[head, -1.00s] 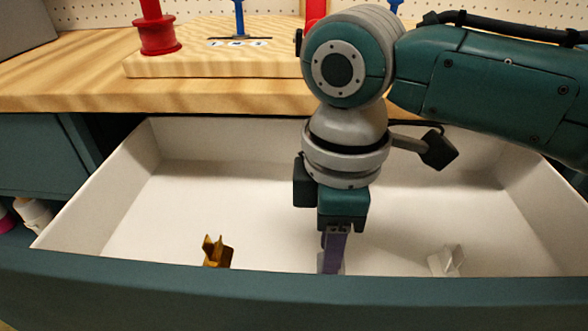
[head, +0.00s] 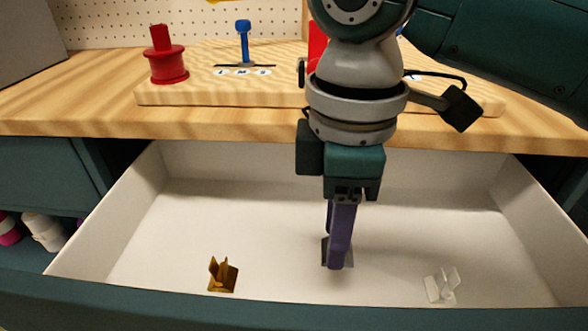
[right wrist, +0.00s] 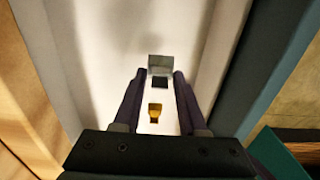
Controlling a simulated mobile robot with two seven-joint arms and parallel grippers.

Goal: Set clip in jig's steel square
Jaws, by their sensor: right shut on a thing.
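My right gripper (head: 339,264) points down inside the open white drawer (head: 240,220). It is shut on a grey steel clip (right wrist: 160,64), held between the fingertips in the right wrist view; in the head view a finger mostly hides it. I cannot tell whether it clears the drawer floor. A gold clip (head: 222,274) lies on the drawer floor to the left, and a whitish clip (head: 441,285) to the right. The wooden jig board (head: 200,90) stands on the bench behind. Its steel square cannot be made out; my arm covers part of the board. My left gripper is out of view.
The drawer's teal front (head: 300,312) is the near edge, and the bench edge (head: 200,127) overhangs behind. A red spool (head: 166,66) and a blue post (head: 243,40) stand up from the board. The drawer floor between the clips is clear.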

